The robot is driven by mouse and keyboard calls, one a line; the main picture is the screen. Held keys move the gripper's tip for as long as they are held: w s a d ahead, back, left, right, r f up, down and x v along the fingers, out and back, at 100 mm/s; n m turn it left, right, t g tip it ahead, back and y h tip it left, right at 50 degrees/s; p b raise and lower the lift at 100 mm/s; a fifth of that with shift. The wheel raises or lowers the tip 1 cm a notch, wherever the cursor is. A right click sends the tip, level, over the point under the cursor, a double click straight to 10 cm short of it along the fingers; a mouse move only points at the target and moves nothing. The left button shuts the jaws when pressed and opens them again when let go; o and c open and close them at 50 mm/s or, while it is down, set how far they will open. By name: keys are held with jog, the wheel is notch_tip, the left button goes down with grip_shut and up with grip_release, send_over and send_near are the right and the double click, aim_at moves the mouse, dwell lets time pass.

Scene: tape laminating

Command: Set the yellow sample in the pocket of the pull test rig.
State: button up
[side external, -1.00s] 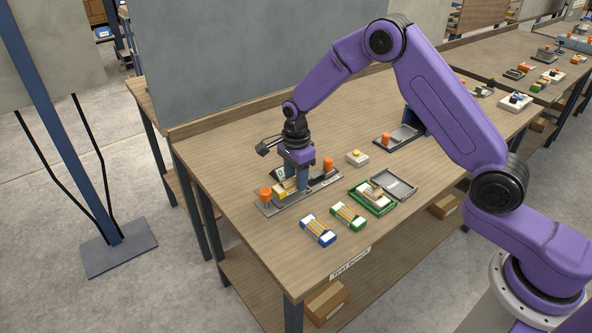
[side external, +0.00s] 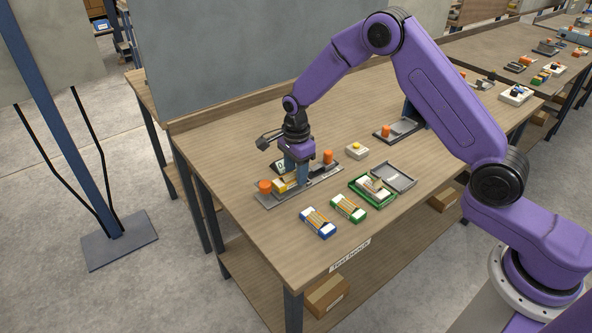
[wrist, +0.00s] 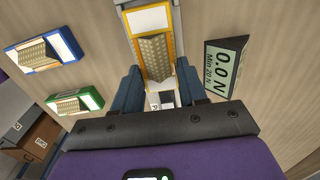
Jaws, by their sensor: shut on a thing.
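The yellow sample (side external: 283,185) is a yellow-edged strip with a white end and a tan patterned band. It lies over the pull test rig (side external: 268,201), a grey plate with an orange knob near each end. My gripper (side external: 296,181) is down at the rig, its blue fingers on either side of the sample and shut on it. In the wrist view the sample (wrist: 143,20) runs away from between the fingertips (wrist: 160,86). The fingers and the sample hide the pocket, so I cannot tell whether the sample is fully seated in it.
A force display (wrist: 222,70) reading 0.0 N stands beside the rig. Blue (side external: 318,223) and green (side external: 348,209) samples lie in front. An open green-edged case (side external: 371,201), a white box with a yellow button (side external: 357,151) and another grey fixture (side external: 398,131) are to the right.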

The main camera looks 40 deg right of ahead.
jog(key=shift+f, duration=0.7)
dwell(0.6)
jog(key=o, duration=1.1)
jog(key=shift+o, duration=0.2)
notch_tip(320, 180, up, 17)
jog(key=shift+r, duration=0.2)
